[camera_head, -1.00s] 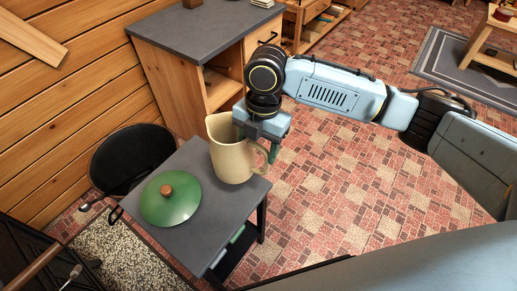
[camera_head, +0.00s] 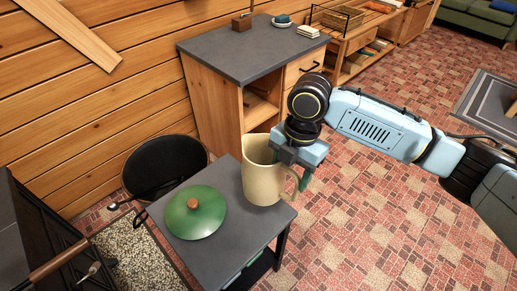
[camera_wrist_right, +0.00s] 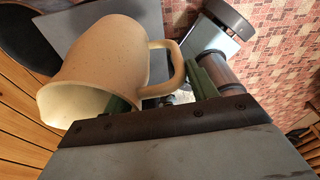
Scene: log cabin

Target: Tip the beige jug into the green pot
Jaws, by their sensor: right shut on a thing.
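The beige jug (camera_head: 263,175) stands upright at the back right of a small dark table, its handle toward the right. I cannot tell whether its base touches the top. My right gripper (camera_head: 296,168) is shut on the jug at its handle side. In the right wrist view the jug (camera_wrist_right: 95,70) has its mouth toward the lower left, and its handle passes between the green fingers (camera_wrist_right: 160,92). A round green lid (camera_head: 196,220) with a wooden knob lies on the same table, left of the jug. No open green pot shows; I cannot tell whether one is under the lid. My left gripper is out of view.
The small table (camera_head: 240,240) has bare room in front of the jug. A black round container (camera_head: 165,165) stands behind its left side. A wooden cabinet with a grey top (camera_head: 250,50) stands behind the jug. A dark stove-like unit (camera_head: 30,235) is at the left. Open tiled floor lies right.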

